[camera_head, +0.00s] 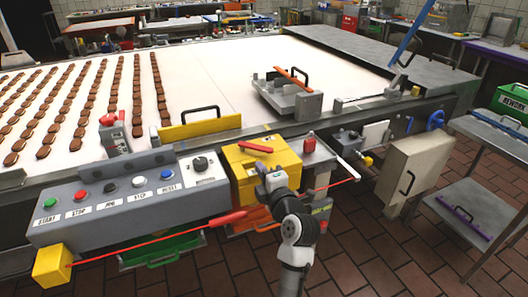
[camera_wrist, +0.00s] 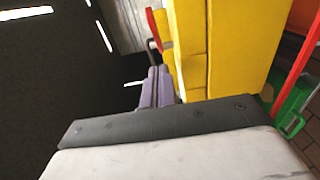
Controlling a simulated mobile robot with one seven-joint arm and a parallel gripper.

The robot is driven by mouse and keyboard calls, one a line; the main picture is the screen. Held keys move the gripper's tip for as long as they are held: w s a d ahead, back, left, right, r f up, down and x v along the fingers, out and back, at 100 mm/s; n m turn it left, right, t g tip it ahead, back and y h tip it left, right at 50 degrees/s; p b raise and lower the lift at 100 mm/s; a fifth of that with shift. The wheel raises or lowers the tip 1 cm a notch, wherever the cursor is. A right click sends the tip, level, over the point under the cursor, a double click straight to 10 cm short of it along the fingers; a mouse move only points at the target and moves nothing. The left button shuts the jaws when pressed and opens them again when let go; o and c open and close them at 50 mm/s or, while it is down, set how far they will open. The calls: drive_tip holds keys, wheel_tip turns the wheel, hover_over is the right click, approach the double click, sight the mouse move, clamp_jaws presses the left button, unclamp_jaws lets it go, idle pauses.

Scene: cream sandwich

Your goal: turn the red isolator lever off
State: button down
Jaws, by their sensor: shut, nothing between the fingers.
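The red isolator lever (camera_head: 256,147) lies across the sloped face of the yellow isolator box (camera_head: 240,172), nearly level in the head view and dipping slightly to the right. My gripper (camera_head: 263,170) is in front of the box, just below the lever, and hides part of the face. In the wrist view my purple-grey fingers (camera_wrist: 155,82) are together and empty, alongside the yellow box (camera_wrist: 230,45). The red lever (camera_wrist: 154,28) shows just beyond their tips, with a dark piece by it. I cannot tell whether the fingertips touch it.
A grey button panel (camera_head: 125,200) adjoins the box on the left. A red pull cord (camera_head: 140,241) with a red handle runs below. The conveyor (camera_head: 230,75) with chocolate pieces lies behind. Tiled floor is open at front right.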

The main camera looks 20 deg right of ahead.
sight(265, 159)
drive_tip(key=w, duration=0.1)
drive_tip(key=w+d+p, duration=0.1)
drive_tip(key=w, duration=0.1)
drive_tip(key=shift+w+d+r+p, duration=0.2)
drive_tip(key=shift+w+d+p, duration=0.1)
drive_tip(key=shift+w+d, duration=0.1)
drive_tip(key=shift+w+d+f, duration=0.15)
drive_tip(key=shift+w+d, duration=0.3)
drive_tip(key=shift+d+f, duration=0.1)
drive_tip(key=shift+f, duration=0.05)
